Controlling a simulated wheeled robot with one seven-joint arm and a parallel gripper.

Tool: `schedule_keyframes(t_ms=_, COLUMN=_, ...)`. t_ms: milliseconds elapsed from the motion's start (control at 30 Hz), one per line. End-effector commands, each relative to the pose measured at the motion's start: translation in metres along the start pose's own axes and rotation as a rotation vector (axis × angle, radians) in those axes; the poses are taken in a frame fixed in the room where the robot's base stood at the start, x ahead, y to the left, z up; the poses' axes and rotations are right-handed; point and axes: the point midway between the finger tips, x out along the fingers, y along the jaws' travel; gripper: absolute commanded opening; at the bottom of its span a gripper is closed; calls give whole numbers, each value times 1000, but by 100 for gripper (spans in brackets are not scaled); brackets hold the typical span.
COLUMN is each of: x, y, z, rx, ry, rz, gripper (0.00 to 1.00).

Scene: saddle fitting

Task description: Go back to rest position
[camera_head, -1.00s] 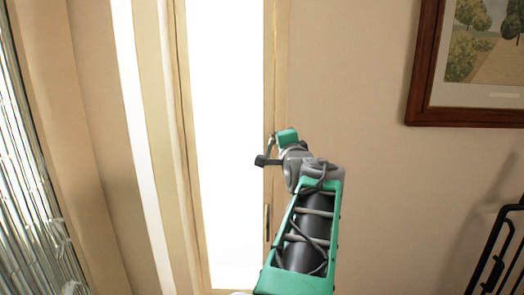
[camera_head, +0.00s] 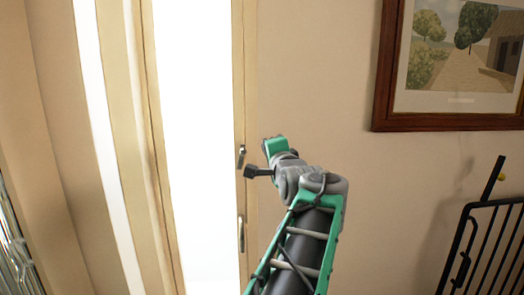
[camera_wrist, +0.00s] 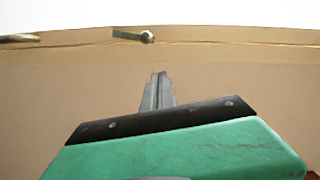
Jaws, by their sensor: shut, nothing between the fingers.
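My gripper (camera_wrist: 157,88) shows in the wrist view as grey fingers close together beyond a black and green body, with nothing held. In the head view my arm reaches up from the bottom, and its far end points toward the door frame; the fingers are not clear there. The handle also shows in the wrist view (camera_wrist: 133,36), apart from the fingers.
A framed landscape picture (camera_head: 455,65) hangs on the beige wall at the upper right. A black metal rack (camera_head: 490,235) stands at the lower right. The wall between them is bare.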

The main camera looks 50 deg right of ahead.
Motion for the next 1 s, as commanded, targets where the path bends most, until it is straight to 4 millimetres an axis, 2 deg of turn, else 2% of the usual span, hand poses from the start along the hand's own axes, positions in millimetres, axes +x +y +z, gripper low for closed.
schedule_keyframes(t_ms=100, x=-24, y=3, z=-1, rx=0, ry=5, rz=1, gripper=0)
schedule_keyframes(t_ms=200, x=-34, y=2, z=-1, rx=2, ry=2, rz=2, gripper=0)
schedule_keyframes(t_ms=367, x=-38, y=1, z=0, rx=3, ry=0, rz=3, gripper=0)
schedule_keyframes(t_ms=433, x=-34, y=7, z=20, rx=-28, ry=-34, rz=28, gripper=0)
schedule_keyframes(t_ms=467, x=-31, y=12, z=34, rx=-53, ry=-58, rz=47, gripper=0)
schedule_keyframes(t_ms=533, x=-26, y=29, z=79, rx=-136, ry=-137, rz=109, gripper=0)
schedule_keyframes(t_ms=567, x=-25, y=38, z=102, rx=-184, ry=-180, rz=139, gripper=0)
schedule_keyframes(t_ms=600, x=-27, y=51, z=135, rx=-255, ry=-245, rz=178, gripper=0)
schedule_keyframes(t_ms=667, x=-36, y=73, z=184, rx=-370, ry=-350, rz=237, gripper=0)
schedule_keyframes(t_ms=700, x=-45, y=88, z=215, rx=-450, ry=-424, rz=270, gripper=0)
schedule_keyframes(t_ms=733, x=-54, y=100, z=237, rx=-512, ry=-481, rz=293, gripper=0)
schedule_keyframes(t_ms=800, x=-82, y=127, z=287, rx=-664, ry=-622, rz=337, gripper=0)
schedule_keyframes(t_ms=867, x=-112, y=151, z=324, rx=-804, ry=-753, rz=364, gripper=0)
schedule_keyframes(t_ms=900, x=-134, y=167, z=347, rx=-900, ry=-843, rz=376, gripper=0)
schedule_keyframes(t_ms=967, x=-173, y=191, z=374, rx=-1052, ry=-986, rz=384, gripper=0)
schedule_keyframes(t_ms=1000, x=-199, y=206, z=389, rx=-1152, ry=-1081, rz=382, gripper=0)
